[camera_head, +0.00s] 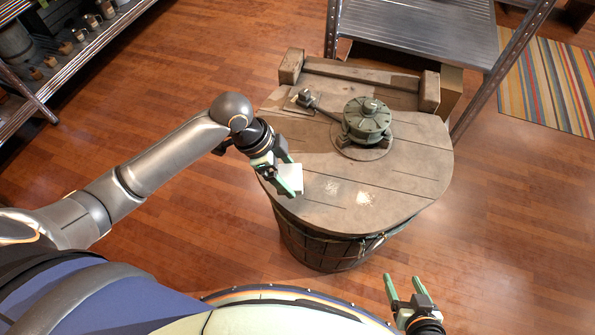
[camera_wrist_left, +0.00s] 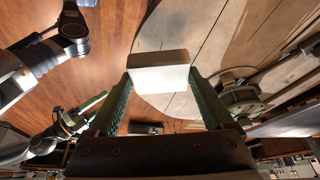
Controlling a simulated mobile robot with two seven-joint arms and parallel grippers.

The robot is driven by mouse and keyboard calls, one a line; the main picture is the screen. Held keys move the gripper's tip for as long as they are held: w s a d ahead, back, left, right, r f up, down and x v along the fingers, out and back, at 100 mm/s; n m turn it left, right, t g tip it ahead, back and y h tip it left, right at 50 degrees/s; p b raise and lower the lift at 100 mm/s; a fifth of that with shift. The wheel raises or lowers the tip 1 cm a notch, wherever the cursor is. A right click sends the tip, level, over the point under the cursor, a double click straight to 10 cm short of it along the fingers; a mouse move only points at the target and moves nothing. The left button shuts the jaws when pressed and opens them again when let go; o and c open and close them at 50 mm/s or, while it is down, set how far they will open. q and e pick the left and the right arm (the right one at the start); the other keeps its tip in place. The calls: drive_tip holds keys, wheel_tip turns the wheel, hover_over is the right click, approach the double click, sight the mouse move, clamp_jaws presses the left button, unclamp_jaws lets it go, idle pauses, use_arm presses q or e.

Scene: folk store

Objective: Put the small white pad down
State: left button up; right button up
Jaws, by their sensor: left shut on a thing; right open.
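The small white pad (camera_head: 291,178) is held between the green fingers of my left gripper (camera_head: 289,178), at the left edge of the round wooden table top (camera_head: 400,195). In the left wrist view the pad (camera_wrist_left: 158,73) sits between the fingertips (camera_wrist_left: 160,82), with the table boards (camera_wrist_left: 185,30) beyond it. I cannot tell whether the pad touches the table. My right gripper (camera_head: 405,287) is open and empty, below and to the right of the table, over the floor.
A green metal device (camera_head: 367,120) with a lever (camera_head: 318,104) stands at the back of the table top. A wooden rail (camera_head: 360,75) runs along the rear. The front and right of the top are clear. Metal shelving (camera_head: 420,30) stands behind.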

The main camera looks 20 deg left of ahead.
sight(298, 165)
use_arm(q)
drive_tip(key=w+f+b, duration=0.1)
drive_tip(key=w+f, duration=0.6)
drive_tip(key=shift+d, duration=0.1)
drive_tip(key=shift+f+b, duration=0.3)
drive_tip(key=shift+f, duration=1.2)
drive_tip(key=shift+f, duration=0.15)
drive_tip(key=o, duration=1.1)
drive_tip(key=shift+c, duration=0.2)
